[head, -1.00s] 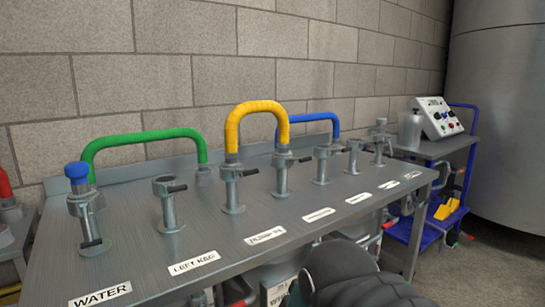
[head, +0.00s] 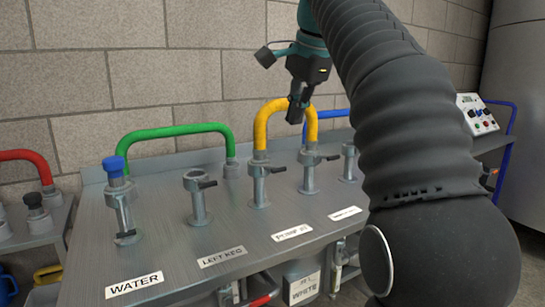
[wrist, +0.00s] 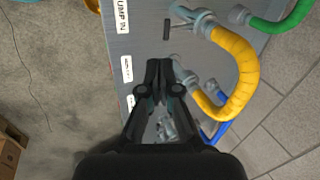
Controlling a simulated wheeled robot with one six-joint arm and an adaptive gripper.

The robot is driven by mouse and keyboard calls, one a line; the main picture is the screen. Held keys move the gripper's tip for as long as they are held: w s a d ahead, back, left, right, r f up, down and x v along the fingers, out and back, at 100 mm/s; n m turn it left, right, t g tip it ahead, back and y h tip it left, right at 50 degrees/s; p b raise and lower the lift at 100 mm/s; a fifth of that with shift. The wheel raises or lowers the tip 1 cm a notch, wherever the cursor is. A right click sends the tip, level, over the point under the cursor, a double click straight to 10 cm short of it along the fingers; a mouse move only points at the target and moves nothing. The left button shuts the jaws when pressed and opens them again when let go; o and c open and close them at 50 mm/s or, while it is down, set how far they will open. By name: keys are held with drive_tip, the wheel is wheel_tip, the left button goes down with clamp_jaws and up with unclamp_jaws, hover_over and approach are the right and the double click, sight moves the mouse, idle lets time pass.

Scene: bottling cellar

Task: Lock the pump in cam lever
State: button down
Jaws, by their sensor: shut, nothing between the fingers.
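The pump in port (head: 258,190) is a grey metal post, third from the left on the bench, with the yellow hose (head: 262,125) seated on top. Its black cam lever (head: 277,169) sticks out sideways to the right. The wrist view shows the PUMP IN label (wrist: 122,14) and the black lever bar (wrist: 167,30) beside the yellow hose's end. My gripper (head: 295,115) points down, shut and empty, in front of the yellow hose's right side and above lever height. In the wrist view its fingertips (wrist: 158,66) appear below the lever and apart from it.
The water port (head: 120,205) has a blue cap. The green hose (head: 170,132) arches behind the left keg port (head: 197,195). The fourth port (head: 309,170) stands close on the right. My arm hides the bench's right part. A control box (head: 477,115) stands beyond.

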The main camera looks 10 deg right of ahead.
sight(279, 168)
drive_tip(key=shift+m, duration=0.6)
drive_tip(key=b+x, duration=0.1)
drive_tip(key=x, duration=0.3)
drive_tip(key=w+b+x, duration=0.1)
drive_tip(key=b+x, duration=0.1)
drive_tip(key=x, duration=0.2)
drive_tip(key=b+x, duration=0.1)
drive_tip(key=x, duration=0.4)
drive_tip(key=shift+w+r+b, duration=0.15)
drive_tip(key=shift+r+b, duration=0.1)
drive_tip(key=shift+b, duration=0.1)
